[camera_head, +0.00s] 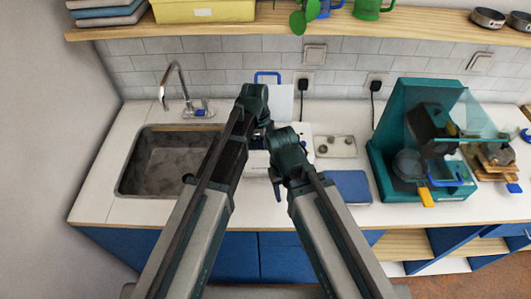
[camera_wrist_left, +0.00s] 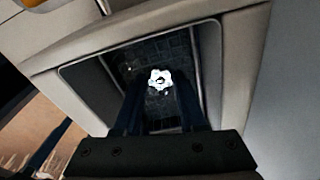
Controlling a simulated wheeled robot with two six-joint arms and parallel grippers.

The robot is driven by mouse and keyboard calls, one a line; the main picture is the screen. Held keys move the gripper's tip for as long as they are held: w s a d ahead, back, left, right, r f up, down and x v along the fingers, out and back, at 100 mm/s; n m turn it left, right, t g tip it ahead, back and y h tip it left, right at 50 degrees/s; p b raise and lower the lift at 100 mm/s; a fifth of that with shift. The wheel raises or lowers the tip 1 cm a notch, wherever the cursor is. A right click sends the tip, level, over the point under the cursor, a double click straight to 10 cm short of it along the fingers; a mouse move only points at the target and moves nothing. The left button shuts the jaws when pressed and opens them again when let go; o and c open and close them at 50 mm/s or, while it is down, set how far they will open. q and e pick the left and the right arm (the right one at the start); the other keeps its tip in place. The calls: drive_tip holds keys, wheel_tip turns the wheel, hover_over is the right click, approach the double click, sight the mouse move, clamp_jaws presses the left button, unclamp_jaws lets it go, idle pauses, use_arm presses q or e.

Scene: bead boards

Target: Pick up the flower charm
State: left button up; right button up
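The flower charm (camera_wrist_left: 160,80) is small, white and flower-shaped with a dark centre. In the left wrist view it sits between the tips of the two dark fingers of my left gripper (camera_wrist_left: 161,88), which appear closed on its sides. In the head view my left arm reaches in over the counter's middle, and the charm cannot be made out there. My right gripper (camera_head: 277,184) points down beside it, small and partly hidden by its own wrist, so its opening is unclear.
A sink (camera_head: 165,165) lies left of my arms. A pale tray (camera_head: 335,147) with small round items and a blue mat (camera_head: 348,186) lie to the right. A teal machine (camera_head: 385,150) stands farther right. A wooden shelf (camera_head: 240,28) runs above the counter.

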use_arm(q)
clamp_jaws()
drive_tip(key=shift+r, duration=0.1)
use_arm(e)
drive_tip(key=shift+r, duration=0.15)
use_arm(q)
wheel_tip(320, 180, up, 10)
drive_tip(key=p, duration=1)
use_arm(e)
wheel_tip(320, 180, up, 10)
